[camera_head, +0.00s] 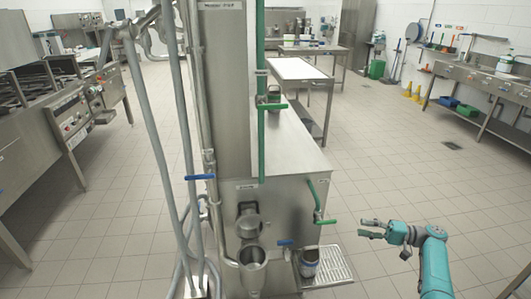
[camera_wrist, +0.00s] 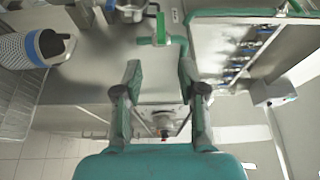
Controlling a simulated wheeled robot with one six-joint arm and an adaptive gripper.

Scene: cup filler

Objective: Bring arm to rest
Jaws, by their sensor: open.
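My gripper (camera_head: 362,228) is at the lower right of the head view, on the teal arm, with its fingers apart and nothing between them. It points left toward the steel filler machine, in the air to the right of the drip tray (camera_head: 338,262). A cup (camera_head: 309,258) with a dark inside stands on the tray, apart from my gripper. In the wrist view my gripper's fingers (camera_wrist: 159,68) are spread, and a cup with a blue band (camera_wrist: 45,47) shows at upper left beside the wire grid.
The steel machine (camera_head: 285,150) has a green lever (camera_head: 325,221) above the tray and blue handles. Pipes (camera_head: 160,110) rise at left. Stoves (camera_head: 60,120) line the left; a sink counter (camera_head: 480,80) stands at right. Tiled floor (camera_head: 410,150) right of the machine is clear.

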